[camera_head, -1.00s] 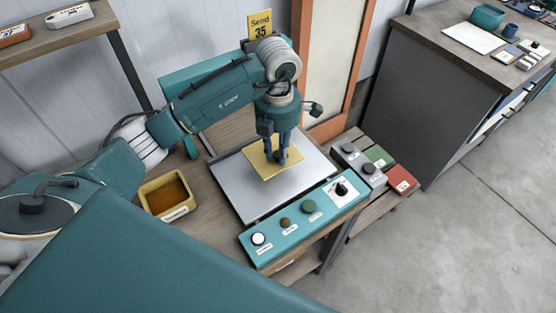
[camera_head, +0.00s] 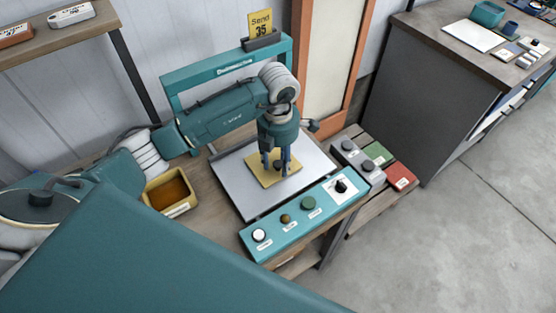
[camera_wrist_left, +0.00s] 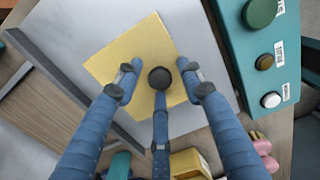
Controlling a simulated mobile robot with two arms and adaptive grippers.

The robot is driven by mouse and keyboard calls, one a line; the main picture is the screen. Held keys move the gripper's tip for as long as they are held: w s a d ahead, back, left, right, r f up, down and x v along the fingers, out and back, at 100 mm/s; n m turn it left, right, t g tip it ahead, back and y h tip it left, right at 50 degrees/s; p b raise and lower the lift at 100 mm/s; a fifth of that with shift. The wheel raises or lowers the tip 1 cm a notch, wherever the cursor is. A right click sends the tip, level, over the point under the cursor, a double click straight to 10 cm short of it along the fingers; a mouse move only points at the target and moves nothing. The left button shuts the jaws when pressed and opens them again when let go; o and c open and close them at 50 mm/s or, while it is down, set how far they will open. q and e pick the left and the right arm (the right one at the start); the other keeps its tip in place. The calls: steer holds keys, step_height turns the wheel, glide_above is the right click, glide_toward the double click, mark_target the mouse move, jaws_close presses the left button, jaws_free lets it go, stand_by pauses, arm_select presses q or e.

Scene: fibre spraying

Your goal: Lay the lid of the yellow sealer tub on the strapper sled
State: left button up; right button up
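The lid is a flat yellow square (camera_head: 262,176) with a black knob (camera_wrist_left: 159,78). It lies on the grey plate of the strapper sled (camera_head: 238,191), turned at an angle to the plate's edges. My left gripper (camera_head: 276,172) is right above the lid. The yellow sealer tub (camera_head: 176,211) stands left of the sled, open, with brown contents. My right gripper is not in view.
A teal control panel (camera_head: 270,236) with knobs runs along the sled's front right. A teal arch (camera_head: 175,95) stands behind, with a yellow "Send 35" card (camera_head: 260,23). Grey, green and red blocks (camera_head: 400,176) sit to the right. The floor at right is clear.

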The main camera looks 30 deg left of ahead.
mark_target(278, 163)
arm_select(q)
steer(key=shift+r, duration=0.3)
step_height(278, 163, up, 12)
steer(key=b, duration=0.3)
steer(key=shift+f, duration=0.15)
stand_by(0.4)
